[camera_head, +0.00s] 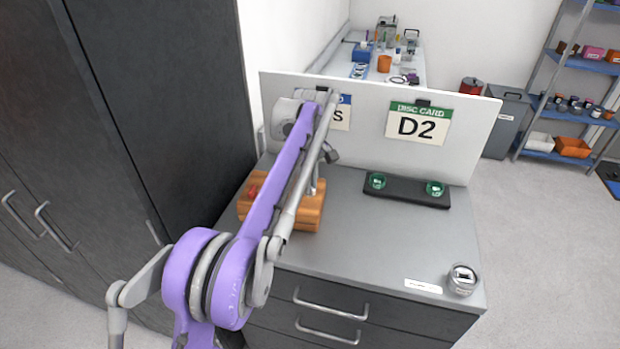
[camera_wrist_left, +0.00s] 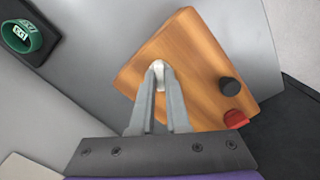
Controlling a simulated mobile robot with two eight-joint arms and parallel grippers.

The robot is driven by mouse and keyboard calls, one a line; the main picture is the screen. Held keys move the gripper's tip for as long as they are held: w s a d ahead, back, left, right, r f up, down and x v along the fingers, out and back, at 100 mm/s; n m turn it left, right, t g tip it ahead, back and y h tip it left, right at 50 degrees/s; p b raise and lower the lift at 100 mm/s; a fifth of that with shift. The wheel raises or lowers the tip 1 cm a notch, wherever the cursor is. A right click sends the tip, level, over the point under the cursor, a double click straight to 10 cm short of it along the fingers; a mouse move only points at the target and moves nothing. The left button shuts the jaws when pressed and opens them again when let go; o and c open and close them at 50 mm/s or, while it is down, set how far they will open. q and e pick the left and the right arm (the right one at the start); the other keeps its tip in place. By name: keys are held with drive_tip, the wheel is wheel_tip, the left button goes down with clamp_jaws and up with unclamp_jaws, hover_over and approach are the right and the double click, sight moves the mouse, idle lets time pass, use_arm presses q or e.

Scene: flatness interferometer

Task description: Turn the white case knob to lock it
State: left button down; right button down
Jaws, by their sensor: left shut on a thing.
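The wooden case (camera_head: 308,214) sits on the grey cabinet top at its left side, partly hidden behind my left arm. In the left wrist view the case (camera_wrist_left: 200,60) shows its wooden face with a white knob (camera_wrist_left: 159,70), a black knob (camera_wrist_left: 229,86) and a red knob (camera_wrist_left: 235,119). My left gripper (camera_wrist_left: 160,72) has its two grey fingers shut on the white knob, one on each side. In the head view the left gripper (camera_head: 316,186) points down at the case and the white knob cannot be made out. My right gripper is not in view.
A black holder (camera_head: 405,191) with two green discs stands right of the case. A round metal item (camera_head: 462,279) and a white label (camera_head: 423,286) lie at the front right. A white panel (camera_head: 370,115) with a D2 card (camera_head: 417,124) closes the back. The middle top is clear.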

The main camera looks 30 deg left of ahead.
use_arm(q)
drive_tip(key=m+p, duration=0.1)
drive_tip(key=m, duration=0.3)
drive_tip(key=shift+r+m+p, duration=0.1)
drive_tip(key=shift+m+p, duration=0.85)
drive_tip(key=shift+m, duration=1.95)
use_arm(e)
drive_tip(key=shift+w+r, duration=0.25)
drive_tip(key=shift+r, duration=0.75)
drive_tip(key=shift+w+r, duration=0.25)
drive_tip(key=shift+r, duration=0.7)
use_arm(q)
drive_tip(key=c, duration=0.9)
unclamp_jaws()
wheel_tip(320, 180, up, 11)
drive_tip(key=p, duration=0.1)
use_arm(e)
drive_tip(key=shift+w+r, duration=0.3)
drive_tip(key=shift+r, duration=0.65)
use_arm(q)
drive_tip(key=shift+d+f, duration=0.1)
drive_tip(key=shift+f, duration=0.1)
